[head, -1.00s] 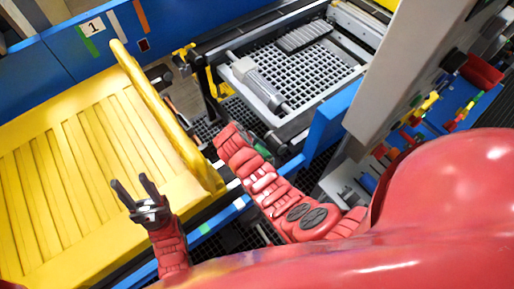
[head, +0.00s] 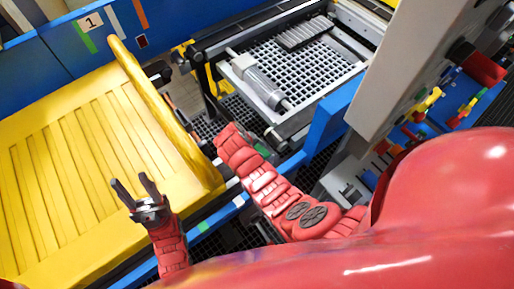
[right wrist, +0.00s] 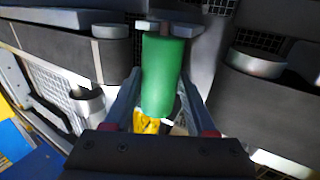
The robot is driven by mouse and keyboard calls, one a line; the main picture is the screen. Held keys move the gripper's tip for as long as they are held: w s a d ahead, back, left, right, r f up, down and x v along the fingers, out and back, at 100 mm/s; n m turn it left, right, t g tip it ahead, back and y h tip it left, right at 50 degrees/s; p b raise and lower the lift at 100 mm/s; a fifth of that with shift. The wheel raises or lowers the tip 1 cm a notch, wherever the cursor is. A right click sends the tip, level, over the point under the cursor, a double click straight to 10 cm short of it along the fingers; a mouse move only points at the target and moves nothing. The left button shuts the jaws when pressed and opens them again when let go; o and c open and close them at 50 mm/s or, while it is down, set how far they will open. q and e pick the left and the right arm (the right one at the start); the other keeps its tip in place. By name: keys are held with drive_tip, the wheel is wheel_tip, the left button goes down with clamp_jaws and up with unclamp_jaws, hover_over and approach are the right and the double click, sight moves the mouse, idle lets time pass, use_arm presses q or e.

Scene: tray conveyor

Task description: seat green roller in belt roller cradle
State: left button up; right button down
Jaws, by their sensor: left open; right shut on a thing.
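The green roller (right wrist: 163,72) stands out in the right wrist view, between the two fingers of my right gripper (right wrist: 160,88), which is shut on it. The roller lies lengthwise in the gap between two dark belt sections. Its far end is at a grey bracket (right wrist: 168,26), probably part of the cradle; I cannot tell whether it is seated. In the head view my right arm reaches to the conveyor edge, and its gripper is not clearly visible. My left gripper (head: 137,192) is open and empty above the yellow slatted surface.
Dark belt sections (right wrist: 75,52) (right wrist: 268,98) flank the roller closely. In the head view, a grey tray (head: 297,124) holds a grey cylinder (head: 262,83) and a ribbed grey part (head: 305,32). A yellow slatted bed (head: 85,165) has a raised yellow rail (head: 160,105).

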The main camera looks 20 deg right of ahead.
drive_tip(key=shift+f+b, duration=0.3)
drive_tip(key=shift+f, duration=0.15)
drive_tip(key=shift+c, duration=0.7)
unclamp_jaws()
drive_tip(key=p+v, duration=0.4)
drive_tip(key=v, duration=1.3)
drive_tip(key=shift+r, duration=0.25)
